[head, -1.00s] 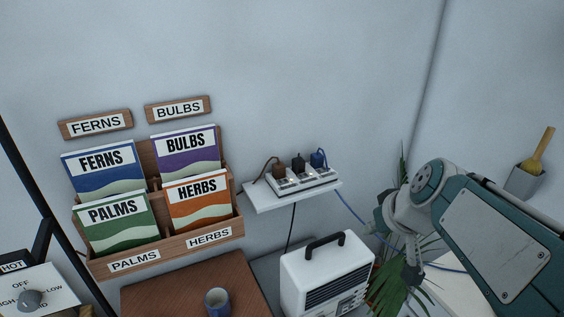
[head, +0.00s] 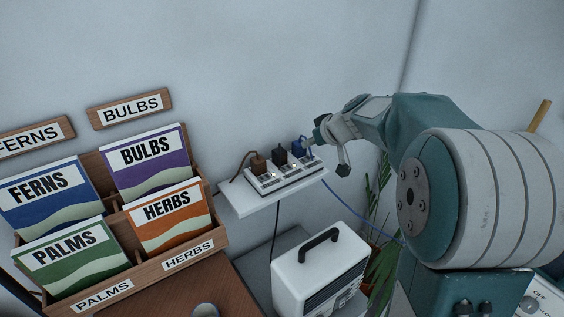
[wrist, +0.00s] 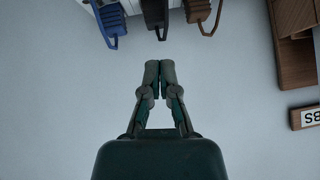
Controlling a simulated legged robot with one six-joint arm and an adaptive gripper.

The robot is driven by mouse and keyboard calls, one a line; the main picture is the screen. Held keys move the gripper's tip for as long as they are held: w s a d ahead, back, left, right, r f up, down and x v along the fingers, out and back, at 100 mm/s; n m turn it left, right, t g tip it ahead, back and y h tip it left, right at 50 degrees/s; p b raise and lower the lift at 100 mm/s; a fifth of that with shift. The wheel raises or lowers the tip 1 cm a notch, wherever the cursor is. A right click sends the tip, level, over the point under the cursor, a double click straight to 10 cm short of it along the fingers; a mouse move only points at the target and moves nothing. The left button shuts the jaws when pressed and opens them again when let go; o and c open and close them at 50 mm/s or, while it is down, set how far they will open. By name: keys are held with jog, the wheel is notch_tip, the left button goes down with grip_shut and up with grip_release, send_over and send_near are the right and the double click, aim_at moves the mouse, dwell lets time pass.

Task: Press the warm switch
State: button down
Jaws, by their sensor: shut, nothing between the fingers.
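A white power strip (head: 285,183) lies on a small wall shelf. A brown plug (head: 257,163), a black plug (head: 280,156) and a blue plug (head: 299,148) stand in it, with small lit switches in front of them. No switch in view is readably marked warm. My gripper (head: 311,142) is at the strip's right end, close to the blue plug; whether it touches cannot be told. In the wrist view my gripper (wrist: 160,63) is shut and empty, below the black plug (wrist: 155,12), apart from the plugs in that picture.
A white heater (head: 318,268) with a black handle stands below the shelf (head: 246,208). A seed-packet rack (head: 190,262) is at left. A palm (head: 381,262) is behind my arm. A panel marked OFF (head: 543,297) shows at lower right.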

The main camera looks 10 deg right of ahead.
send_over(282, 167)
jog(key=s+d, duration=0.2)
jog(key=f, duration=0.7)
jog(key=shift+w+a, duration=0.15)
jog(key=shift+a, duration=0.1)
jog(key=f, duration=0.3)
jog(key=shift+a+f, duration=0.15)
jog(key=shift+a, duration=0.05)
jog(key=shift+f, duration=0.4)
